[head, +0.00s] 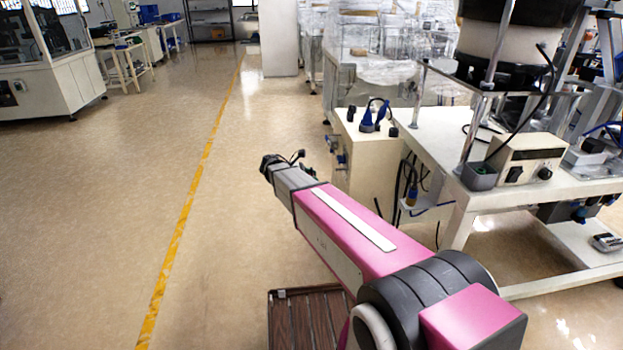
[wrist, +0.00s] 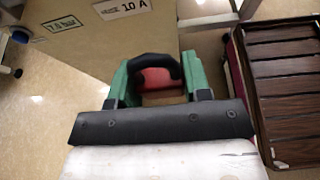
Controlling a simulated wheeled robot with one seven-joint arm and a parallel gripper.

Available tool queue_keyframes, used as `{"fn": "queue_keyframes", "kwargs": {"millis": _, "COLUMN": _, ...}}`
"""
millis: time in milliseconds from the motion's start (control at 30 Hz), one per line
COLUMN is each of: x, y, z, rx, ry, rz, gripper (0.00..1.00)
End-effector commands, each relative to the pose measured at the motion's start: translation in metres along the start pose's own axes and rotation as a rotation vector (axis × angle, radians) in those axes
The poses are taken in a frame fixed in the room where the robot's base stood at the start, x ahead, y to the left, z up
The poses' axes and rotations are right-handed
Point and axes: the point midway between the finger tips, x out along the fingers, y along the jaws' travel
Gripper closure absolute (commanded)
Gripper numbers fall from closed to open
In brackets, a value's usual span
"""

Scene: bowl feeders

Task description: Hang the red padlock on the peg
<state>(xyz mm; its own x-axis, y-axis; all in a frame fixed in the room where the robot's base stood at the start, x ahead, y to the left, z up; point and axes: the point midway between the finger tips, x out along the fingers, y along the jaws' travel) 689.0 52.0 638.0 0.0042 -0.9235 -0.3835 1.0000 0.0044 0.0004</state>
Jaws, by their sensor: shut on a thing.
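The red padlock (wrist: 158,79) shows in the wrist view, with a red body and a thick black shackle arching over it. My gripper (wrist: 160,88) has green fingers on both sides of the padlock and is shut on it. In the head view my gripper (head: 271,164) is at the far end of my pink arm, left of the cream cabinet (head: 372,168); the padlock cannot be made out there. Several small fittings (head: 337,152) stick out from the cabinet's left side, but I cannot tell whether one is the peg.
A cream panel with labels (wrist: 105,45) fills the upper left of the wrist view. A brown slatted pallet (wrist: 285,75) lies at its right. The white machine table (head: 440,135) stands right of my arm. The floor to the left is clear.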

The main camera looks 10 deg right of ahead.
Motion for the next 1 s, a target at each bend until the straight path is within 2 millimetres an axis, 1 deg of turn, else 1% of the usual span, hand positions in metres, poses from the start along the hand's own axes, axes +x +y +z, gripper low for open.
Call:
{"fn": "queue_keyframes", "kwargs": {"millis": 167, "x": 0.002, "y": 0.001, "z": 0.0, "rx": 0.003, "ry": -0.001, "rz": -0.007, "gripper": 0.84}}
{"fn": "queue_keyframes", "kwargs": {"millis": 367, "x": 0.009, "y": 0.0, "z": 0.004, "rx": 0.003, "ry": -0.002, "rz": -0.006, "gripper": 0.84}}
{"fn": "queue_keyframes", "kwargs": {"millis": 1000, "x": 0.047, "y": 0.0, "z": 0.019, "rx": 0.002, "ry": -0.001, "rz": -0.005, "gripper": 0.84}}
